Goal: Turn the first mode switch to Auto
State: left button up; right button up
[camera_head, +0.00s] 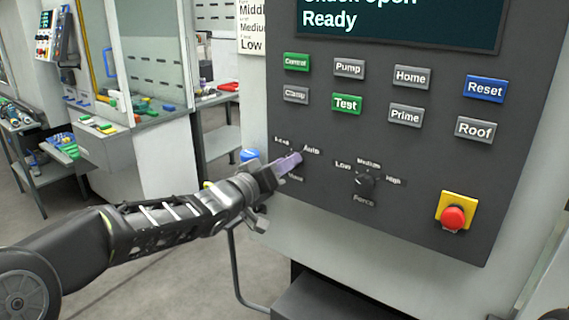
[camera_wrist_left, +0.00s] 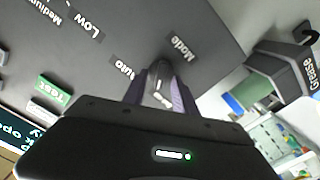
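The mode switch (camera_wrist_left: 160,84) is a small knob on the dark control panel, with a light mark on it. Its labels show in the head view: one at upper left that looks like Load, Auto (camera_head: 312,150) at upper right, and Mode below. My left gripper (camera_head: 292,162) reaches the panel from the left, and its purple fingers cover most of the knob there. In the left wrist view the fingers lie close along both sides of the knob and appear shut on it. Which label the knob points at cannot be told. My right gripper is not in view.
A Force knob (camera_head: 365,183) sits just right of the mode switch. Above are several push buttons, including Test (camera_head: 347,104) and Clamp (camera_head: 296,94). A red emergency button (camera_head: 453,217) is at lower right. Other machines stand at the left, with open floor between.

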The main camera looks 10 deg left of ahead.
pick_arm(q)
jog(key=shift+c, duration=0.4)
grip_shut()
